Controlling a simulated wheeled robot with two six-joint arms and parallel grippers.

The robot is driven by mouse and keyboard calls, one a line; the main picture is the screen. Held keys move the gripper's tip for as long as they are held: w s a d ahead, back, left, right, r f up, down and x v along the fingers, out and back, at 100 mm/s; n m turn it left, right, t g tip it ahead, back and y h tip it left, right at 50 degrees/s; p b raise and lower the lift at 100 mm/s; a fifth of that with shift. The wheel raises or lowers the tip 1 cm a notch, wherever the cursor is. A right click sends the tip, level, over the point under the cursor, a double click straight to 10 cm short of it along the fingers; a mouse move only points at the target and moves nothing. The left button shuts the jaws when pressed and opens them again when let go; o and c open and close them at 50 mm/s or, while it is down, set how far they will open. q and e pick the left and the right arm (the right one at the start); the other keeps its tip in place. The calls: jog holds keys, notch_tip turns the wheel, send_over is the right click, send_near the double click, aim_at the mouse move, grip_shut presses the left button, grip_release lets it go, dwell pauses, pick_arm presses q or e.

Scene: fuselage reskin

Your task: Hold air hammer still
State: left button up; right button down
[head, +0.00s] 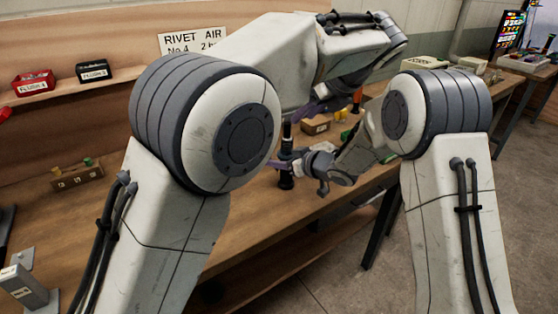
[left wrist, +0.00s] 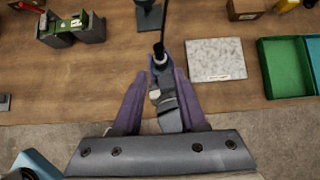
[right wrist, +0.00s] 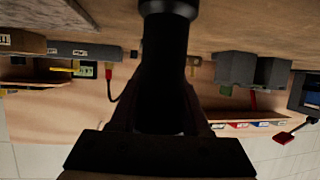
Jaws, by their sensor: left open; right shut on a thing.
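The air hammer (head: 286,178) is a dark, roughly upright tool above the front part of the bench. In the right wrist view it is a thick black cylinder (right wrist: 165,75) between the fingers. My right gripper (head: 280,164) is shut on it. My left gripper (head: 303,113) is higher, near the tool's upper end, with its purple fingers apart. In the left wrist view the fingers stand either side of the grey tool (left wrist: 166,105), and a thin dark line runs up from it. Whether a finger touches it, I cannot tell.
The wooden bench (head: 235,235) runs under both arms. In the left wrist view a speckled plate (left wrist: 216,60) and a green tray (left wrist: 285,67) lie to the right, with grey-green blocks (left wrist: 72,28) upper left. A red bin (head: 34,84) and black bin (head: 94,71) sit on the shelf.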

pick_arm(q)
jog(key=x, duration=0.8)
grip_shut()
